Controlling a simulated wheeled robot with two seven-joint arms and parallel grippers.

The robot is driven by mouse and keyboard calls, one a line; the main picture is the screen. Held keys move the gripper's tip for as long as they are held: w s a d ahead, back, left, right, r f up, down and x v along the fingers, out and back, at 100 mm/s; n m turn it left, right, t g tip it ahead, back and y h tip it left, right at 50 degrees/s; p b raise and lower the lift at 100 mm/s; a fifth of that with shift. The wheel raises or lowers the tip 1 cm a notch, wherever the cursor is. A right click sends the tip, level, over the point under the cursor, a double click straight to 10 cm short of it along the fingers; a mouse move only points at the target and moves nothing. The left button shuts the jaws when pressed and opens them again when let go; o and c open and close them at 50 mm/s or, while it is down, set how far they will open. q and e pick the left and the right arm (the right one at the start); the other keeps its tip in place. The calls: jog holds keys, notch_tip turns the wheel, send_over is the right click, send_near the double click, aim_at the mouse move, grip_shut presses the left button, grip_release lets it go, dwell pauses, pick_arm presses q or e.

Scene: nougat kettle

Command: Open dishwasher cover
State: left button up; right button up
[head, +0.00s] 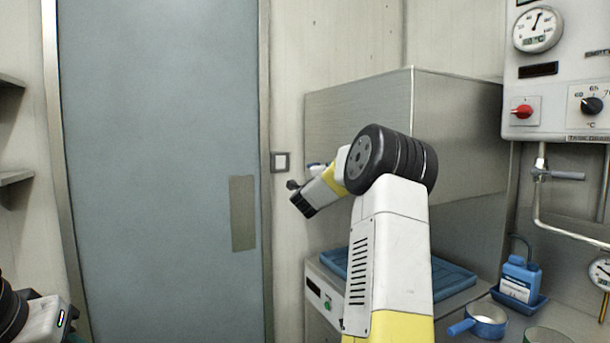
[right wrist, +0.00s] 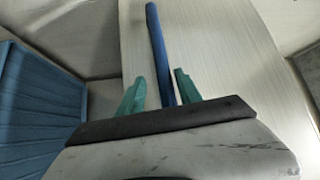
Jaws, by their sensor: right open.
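The dishwasher cover (head: 459,140) is a boxy steel hood right of centre in the head view. Its lower edge stands above a blue rack (head: 452,277), with a gap between them. My right arm hides part of its front. In the right wrist view a long blue handle bar (right wrist: 155,35) runs in front of a pale steel face. My right gripper (right wrist: 158,77) is open, with one green finger on each side of the bar; I cannot tell whether they touch it. My left arm shows only at the lower left of the head view, its fingers out of sight.
A grey-blue door (head: 160,150) fills the left. A control box (head: 555,70) with dials hangs at the upper right. A blue bottle (head: 518,278) and a small blue pan (head: 486,320) stand on the right counter. The rack (right wrist: 35,105) also shows in the wrist view.

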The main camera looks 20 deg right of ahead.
jog(key=v, duration=0.6)
jog(key=shift+a, duration=0.1)
jog(key=s+a+r+n+t+y, duration=0.1)
jog(key=s+a+n+y, duration=0.1)
jog(key=a+n+y, duration=0.45)
jog(key=s+a+r+n+t+y, duration=0.1)
jog(key=s+a+n+y, duration=0.15)
jog(key=a, duration=0.65)
jog(key=s+a+f+n+g+y, duration=0.3)
jog(key=s+a+n+y, duration=0.1)
jog(key=s+a+n, duration=0.35)
jog(key=s+a+f+n+g, duration=0.2)
jog(key=s+f, duration=0.2)
jog(key=s, duration=0.5)
jog(key=s+a+f+n+g+y, duration=0.1)
jog(key=s+f+n+g, duration=0.2)
jog(key=s, duration=0.6)
jog(key=s+a+f+n+g, duration=0.2)
jog(key=s+f+n, duration=0.1)
jog(key=s+f, duration=0.4)
jog(key=s, duration=0.2)
jog(key=shift+s+a+g+y, duration=0.3)
jog(key=shift+s+g+y, duration=0.1)
jog(key=shift+n, duration=0.25)
